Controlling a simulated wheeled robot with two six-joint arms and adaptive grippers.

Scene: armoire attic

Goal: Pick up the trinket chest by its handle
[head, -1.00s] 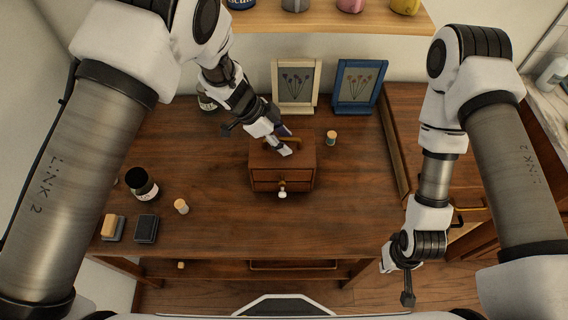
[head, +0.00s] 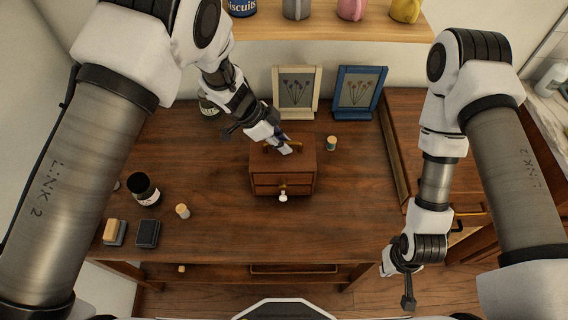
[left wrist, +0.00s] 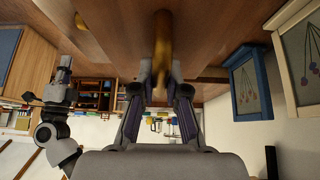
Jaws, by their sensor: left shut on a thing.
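The trinket chest (head: 282,173) is a small brown wooden box with two drawers, standing upright on the wooden desk. A white knob shows on its lower front. A brass handle (left wrist: 163,50) on its top fills the upper middle of the left wrist view. My left gripper (head: 285,147) is over the top of the chest, shut on this handle; in the left wrist view its fingers (left wrist: 161,85) sit on both sides of the handle. The fingers hide part of the handle in the head view. My right gripper (head: 397,272) hangs low at the desk's front right; its fingers are unclear.
Two picture frames, cream (head: 296,92) and blue (head: 359,93), stand behind the chest. A small corked jar (head: 331,143) stands close to its right. A dark bottle (head: 143,188), a cork-topped piece (head: 182,211) and an ink pad (head: 147,233) lie at left. The front middle is clear.

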